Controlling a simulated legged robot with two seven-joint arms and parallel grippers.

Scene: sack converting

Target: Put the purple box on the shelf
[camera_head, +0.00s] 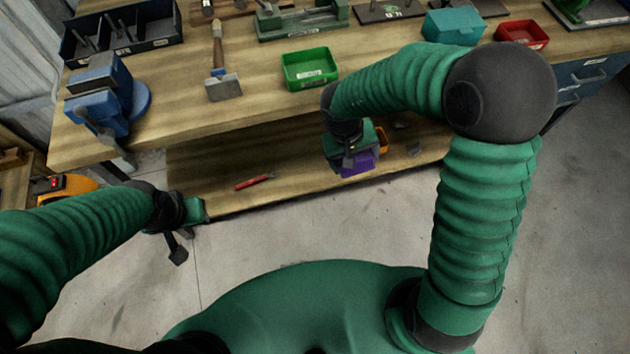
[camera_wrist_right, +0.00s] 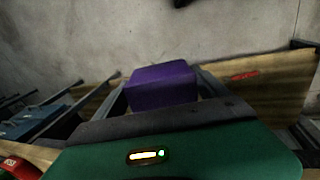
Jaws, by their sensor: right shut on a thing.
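My right gripper (camera_head: 350,158) is shut on the purple box (camera_head: 357,163), below the bench top's front edge and over the lower shelf in the picture. In the right wrist view the box (camera_wrist_right: 162,86) sits between the two fingers. I cannot tell whether the box touches the shelf. The wooden lower shelf (camera_head: 310,185) runs under the workbench; it also shows in the right wrist view (camera_wrist_right: 275,92). My left gripper (camera_head: 180,236) is near the shelf's front left corner, away from the box; its finger opening is unclear.
A red tool (camera_head: 254,182) lies on the shelf, left of the box. A yellow-orange item (camera_head: 382,138) is just behind the box. The bench top (camera_head: 260,110) overhangs the shelf and carries a hammer (camera_head: 222,78), a green bin (camera_head: 310,70) and a blue vise (camera_head: 104,95). The shelf's middle is clear.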

